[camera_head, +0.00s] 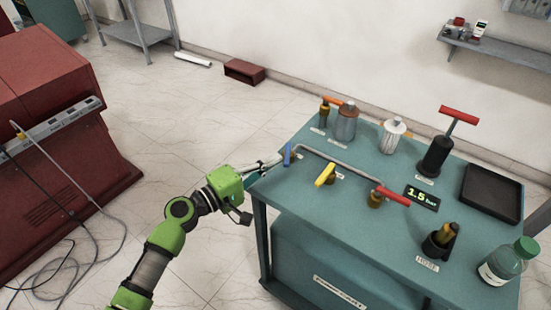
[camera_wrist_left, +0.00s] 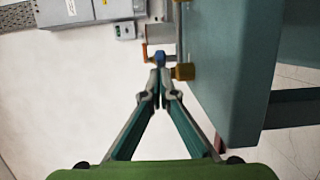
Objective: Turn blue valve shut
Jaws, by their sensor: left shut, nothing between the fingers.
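The blue valve handle (camera_head: 287,155) is at the left corner of the teal table (camera_head: 330,235), at the end of a grey pipe (camera_head: 340,163). In the left wrist view the blue handle (camera_wrist_left: 160,57) shows end-on just beyond my fingertips, with a brass valve body (camera_wrist_left: 184,72) to its right. My left gripper (camera_head: 279,161) reaches in from the left beside the blue handle. In the left wrist view its fingertips (camera_wrist_left: 160,76) are together with nothing between them. I cannot tell whether they touch the handle. My right gripper is not in view.
A yellow handle (camera_head: 325,174) and a red handle (camera_head: 393,196) stand along the same pipe. A black pump with a red T-handle (camera_head: 459,115), a black tray (camera_head: 492,192) and a bottle (camera_head: 507,262) are farther right.

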